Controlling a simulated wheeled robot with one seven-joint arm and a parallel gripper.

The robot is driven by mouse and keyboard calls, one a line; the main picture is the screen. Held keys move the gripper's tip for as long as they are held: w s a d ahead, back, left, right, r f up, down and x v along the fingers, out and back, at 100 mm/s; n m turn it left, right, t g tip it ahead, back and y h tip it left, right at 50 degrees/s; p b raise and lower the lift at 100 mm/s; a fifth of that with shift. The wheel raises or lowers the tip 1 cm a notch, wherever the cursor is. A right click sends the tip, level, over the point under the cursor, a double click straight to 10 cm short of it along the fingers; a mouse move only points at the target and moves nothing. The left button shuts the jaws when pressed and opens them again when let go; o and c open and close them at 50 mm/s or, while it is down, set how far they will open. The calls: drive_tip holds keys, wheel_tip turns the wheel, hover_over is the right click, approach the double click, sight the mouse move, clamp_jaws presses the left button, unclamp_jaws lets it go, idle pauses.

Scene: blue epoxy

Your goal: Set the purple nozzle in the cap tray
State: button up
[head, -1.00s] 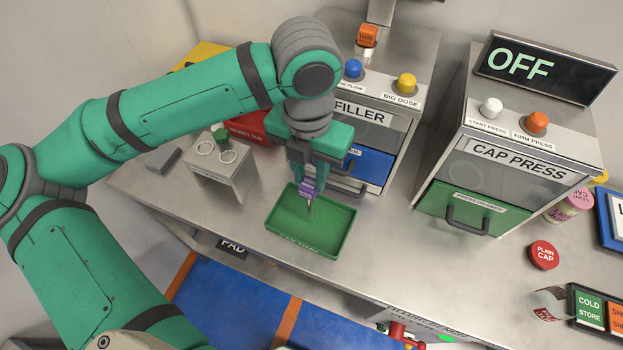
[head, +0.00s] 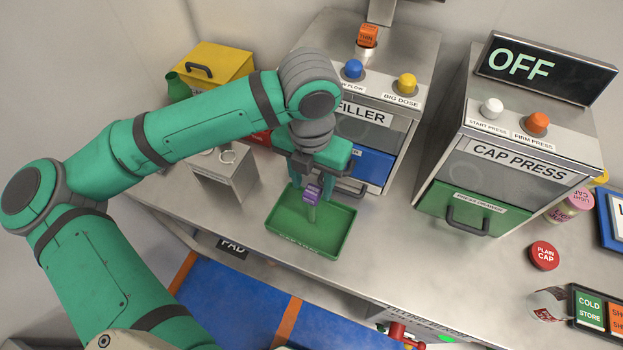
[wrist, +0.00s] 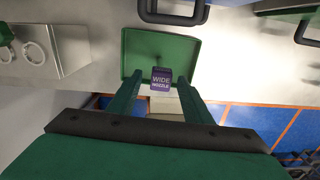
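The purple nozzle (head: 312,193) has a purple block on top and a thin grey stem below. It stands about upright over the green cap tray (head: 338,236), near the tray's back; the stem's end seems to meet the tray floor. In the wrist view the purple block (wrist: 161,78) reads "WIDE NOZZLE" and lies over the near part of the tray (wrist: 134,48). My gripper (head: 313,188) is open, with one finger on each side of the block. The wrist view shows a gap between the block and each finger of my gripper (wrist: 160,77).
A grey stand with white rings (head: 225,180) is left of the tray. The filler (head: 375,125) is behind it, and the cap press (head: 515,165) is to the right. A red plain cap (head: 544,255) lies on the bench. The bench's front edge runs close before the tray.

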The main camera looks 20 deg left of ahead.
wheel_tip(320, 180, up, 12)
drive_tip(key=shift+r, duration=0.2)
idle(0.6)
drive_tip(key=shift+a, duration=0.15)
idle(0.4)
